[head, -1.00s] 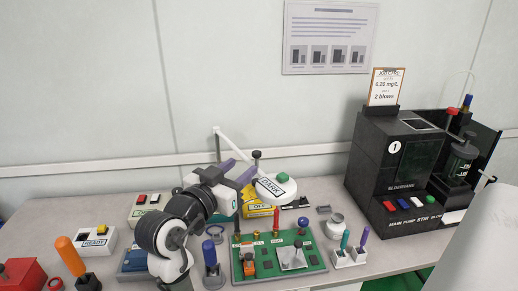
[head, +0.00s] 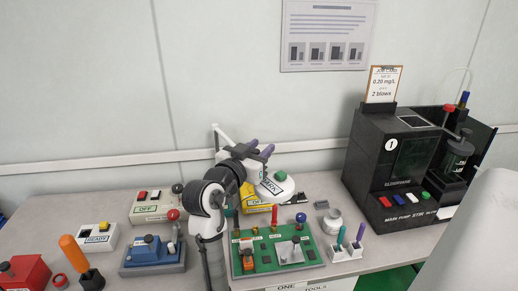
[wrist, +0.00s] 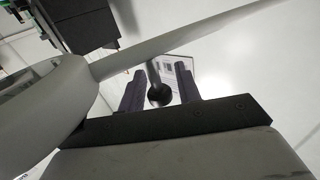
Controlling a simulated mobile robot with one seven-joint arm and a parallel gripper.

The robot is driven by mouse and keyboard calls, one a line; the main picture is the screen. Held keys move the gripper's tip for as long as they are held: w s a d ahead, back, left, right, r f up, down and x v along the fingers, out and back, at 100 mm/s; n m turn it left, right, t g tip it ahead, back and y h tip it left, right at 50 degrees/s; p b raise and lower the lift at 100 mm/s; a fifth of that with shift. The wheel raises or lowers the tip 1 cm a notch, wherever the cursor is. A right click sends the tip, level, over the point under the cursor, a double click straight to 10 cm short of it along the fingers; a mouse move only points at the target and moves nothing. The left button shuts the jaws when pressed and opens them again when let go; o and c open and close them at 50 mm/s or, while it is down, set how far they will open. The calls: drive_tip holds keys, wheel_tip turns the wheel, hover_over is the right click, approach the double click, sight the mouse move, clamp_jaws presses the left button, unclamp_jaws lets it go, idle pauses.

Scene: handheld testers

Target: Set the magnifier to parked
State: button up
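The magnifier has a white head (head: 283,188) with a green knob (head: 280,176) and a label whose last letters show, the rest being covered by my arm. Its thin white arm (head: 221,137) reaches from the back of the table. My gripper (head: 259,147), with purple fingers, is at the magnifier's arm, behind and left of the head. In the wrist view a black ball knob (wrist: 159,95) on a stem sits between the two fingers of my gripper (wrist: 160,80). Gaps show on both sides of the knob. The knob is hidden in the head view.
A green board (head: 309,257) with several parts stands in front of the magnifier. A black analyser (head: 370,155) stands at right. A blue device (head: 140,252) and a box marked OFF (head: 146,208) are at left. A yellow box (head: 255,207) sits below the magnifier head.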

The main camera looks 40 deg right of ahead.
clamp_jaws()
drive_tip(key=shift+d, duration=0.1)
